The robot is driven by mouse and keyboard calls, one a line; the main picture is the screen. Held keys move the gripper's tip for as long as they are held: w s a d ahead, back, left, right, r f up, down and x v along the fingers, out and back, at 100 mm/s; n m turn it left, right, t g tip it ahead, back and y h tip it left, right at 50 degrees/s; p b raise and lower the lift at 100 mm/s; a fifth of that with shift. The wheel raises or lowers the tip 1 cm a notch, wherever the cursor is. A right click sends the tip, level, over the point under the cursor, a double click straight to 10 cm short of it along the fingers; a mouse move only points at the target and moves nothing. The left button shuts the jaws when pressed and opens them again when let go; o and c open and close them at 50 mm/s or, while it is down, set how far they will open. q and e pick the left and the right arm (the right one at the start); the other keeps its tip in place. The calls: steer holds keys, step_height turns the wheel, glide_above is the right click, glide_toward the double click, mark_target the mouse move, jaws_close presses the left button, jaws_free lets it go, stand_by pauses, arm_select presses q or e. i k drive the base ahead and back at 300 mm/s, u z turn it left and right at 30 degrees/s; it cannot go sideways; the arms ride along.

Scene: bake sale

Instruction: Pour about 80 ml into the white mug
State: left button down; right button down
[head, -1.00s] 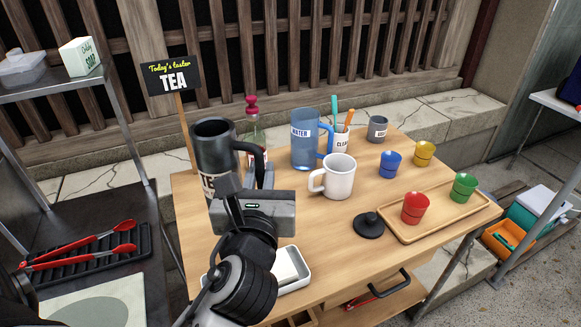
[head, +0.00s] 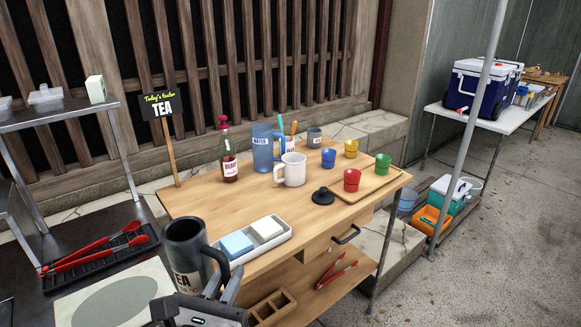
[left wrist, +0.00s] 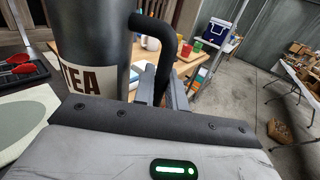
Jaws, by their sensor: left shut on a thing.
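The white mug (head: 293,172) stands upright on the wooden table, its handle to the left; its inside is too small to read. The dark tea pitcher (head: 186,247), with a cream TEA label, is held upright at the table's near left edge, well apart from the mug. My left gripper (head: 217,284) is shut on the pitcher's handle. In the left wrist view, the fingers (left wrist: 162,86) close around the black handle (left wrist: 152,28) and the pitcher body (left wrist: 90,45) fills the left. The liquid level inside is hidden. My right gripper is not in view.
A white dish (head: 281,240) with sponges lies between pitcher and mug.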

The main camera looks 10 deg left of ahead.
mark_target(293, 165)
steer(key=z, duration=0.4)
steer(key=k, duration=1.05)
steer(key=z, duration=1.15)
steer(key=i, duration=1.65)
steer(key=u, duration=0.15)
steer(key=i, duration=1.35)
steer(key=u, duration=1.4)
steer(key=i, duration=0.65)
steer(key=u, duration=1.2)
steer(key=i, duration=0.9)
steer(key=u, duration=0.1)
